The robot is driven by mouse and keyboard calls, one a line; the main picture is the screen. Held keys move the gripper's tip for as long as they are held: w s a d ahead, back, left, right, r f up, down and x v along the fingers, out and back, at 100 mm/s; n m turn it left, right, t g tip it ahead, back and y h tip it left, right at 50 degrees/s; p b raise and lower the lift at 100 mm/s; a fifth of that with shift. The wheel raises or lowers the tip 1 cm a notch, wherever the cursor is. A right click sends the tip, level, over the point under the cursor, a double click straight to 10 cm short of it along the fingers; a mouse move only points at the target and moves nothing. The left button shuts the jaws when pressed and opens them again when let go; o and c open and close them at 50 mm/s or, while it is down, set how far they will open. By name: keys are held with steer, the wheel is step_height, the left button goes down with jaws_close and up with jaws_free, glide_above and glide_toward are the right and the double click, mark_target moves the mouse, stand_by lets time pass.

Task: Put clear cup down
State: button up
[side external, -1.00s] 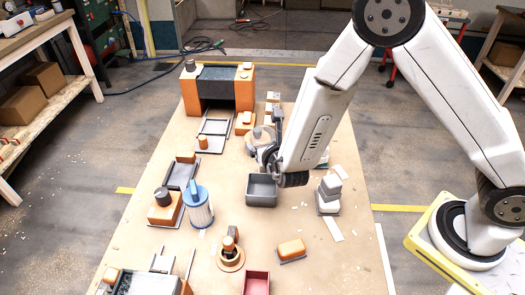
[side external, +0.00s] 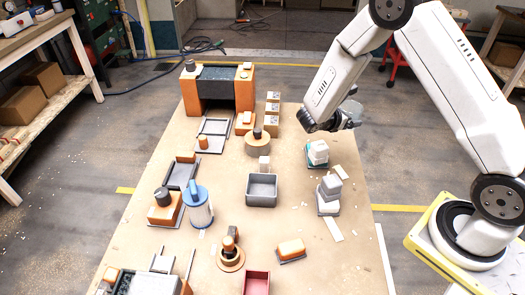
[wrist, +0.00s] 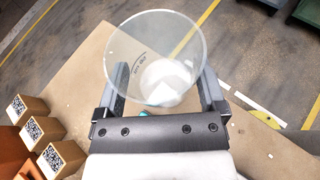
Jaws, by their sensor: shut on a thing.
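The clear cup (wrist: 150,35) is a see-through tapered cup with faint printing, seen in the wrist view with its wide round rim towards the camera. My gripper (wrist: 164,82) is shut on it, with one grey finger on each side. In the side view my gripper (side external: 350,108) is raised above the far right part of the table, near its edge. The cup is hard to make out there. Through the cup in the wrist view a blurred white object with a bit of teal shows below.
White blocks on a teal base (side external: 318,152) stand near the right edge, with another white stack (side external: 328,193) nearer. A grey bin (side external: 262,190), a round wooden piece (side external: 257,144) and marked boxes (side external: 272,115) stand left of my gripper. The table corner beyond them looks bare.

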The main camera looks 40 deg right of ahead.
steer(key=shift+s+d+f+m+g, duration=0.1)
steer(key=shift+s+d+m+g, duration=0.4)
steer(key=shift+s+d+g, duration=0.15)
steer(key=shift+w, duration=0.1)
glide_above(323, 133)
steer(key=s+a, duration=0.2)
steer(key=s, duration=0.2)
step_height(323, 133, down, 4)
steer(key=w+f, duration=0.1)
steer(key=d+f, duration=0.1)
steer(key=w+f, duration=0.1)
steer(key=f, duration=0.1)
steer(key=shift+w+d, duration=0.25)
steer(key=shift+w, duration=0.1)
steer(key=shift+w+d+f, duration=0.25)
steer(key=shift+w+f, duration=0.4)
steer(key=shift+f, duration=0.1)
steer(key=shift+f, duration=0.1)
steer(key=shift+w+f, duration=0.15)
steer(key=shift+f, duration=1.5)
